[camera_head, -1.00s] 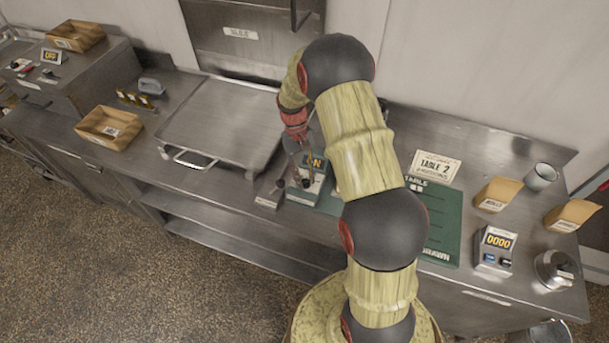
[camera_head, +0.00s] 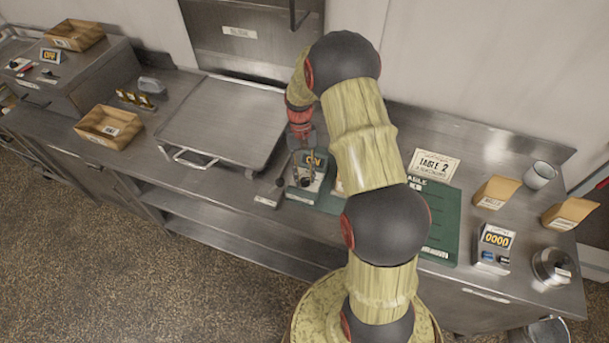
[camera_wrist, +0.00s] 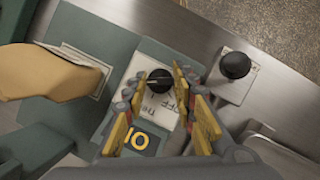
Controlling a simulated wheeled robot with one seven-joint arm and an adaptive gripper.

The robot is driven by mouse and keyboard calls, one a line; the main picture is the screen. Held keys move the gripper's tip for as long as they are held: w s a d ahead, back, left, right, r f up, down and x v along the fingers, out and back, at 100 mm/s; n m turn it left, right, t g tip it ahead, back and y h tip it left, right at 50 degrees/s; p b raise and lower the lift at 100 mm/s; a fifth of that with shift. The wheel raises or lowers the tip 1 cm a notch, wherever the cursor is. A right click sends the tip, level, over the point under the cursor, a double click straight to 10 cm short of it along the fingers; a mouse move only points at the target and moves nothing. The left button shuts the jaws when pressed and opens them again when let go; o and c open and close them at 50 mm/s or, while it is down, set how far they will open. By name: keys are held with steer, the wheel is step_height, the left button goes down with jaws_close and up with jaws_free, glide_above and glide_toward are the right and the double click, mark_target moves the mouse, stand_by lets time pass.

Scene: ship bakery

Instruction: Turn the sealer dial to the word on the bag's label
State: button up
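The sealer (camera_head: 309,183) is a small box on the counter with a lit ON display, which also shows upside down in the wrist view (camera_wrist: 138,139). Its black dial (camera_wrist: 160,80) has a pale pointer line and sits on a white plate with printed words, partly covered. My gripper (camera_wrist: 158,78) points down at the dial, its yellow fingers apart on either side of it; contact is unclear. In the wrist view a tan paper bag (camera_wrist: 45,78) lies left of the sealer. Its label is not readable. In the head view my arm hides most of it.
A black-knobbed lever (camera_wrist: 235,65) stands beside the sealer.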

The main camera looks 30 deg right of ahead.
steer(key=o, duration=0.5)
steer(key=shift+c, duration=0.2)
steer(key=v, duration=1.2)
steer(key=s+a+r+n+t+b, duration=0.1)
steer(key=s+a+r+t+b, duration=0.2)
steer(key=s, duration=0.5)
steer(key=s+a+r+n+t+h+b, duration=0.1)
steer(key=s+a+r+n+t+b, duration=0.1)
steer(key=s+a+b, duration=0.3)
steer(key=s+a+r+n+t+b, duration=0.1)
steer(key=s+a+r+t+b, duration=0.3)
steer(key=s+a, duration=0.4)
steer(key=s, duration=0.3)
steer(key=shift+s+a+r+n+t+h, duration=0.15)
steer(key=shift+s+r+n+t+h, duration=0.15)
steer(key=shift+r+t+h, duration=0.1)
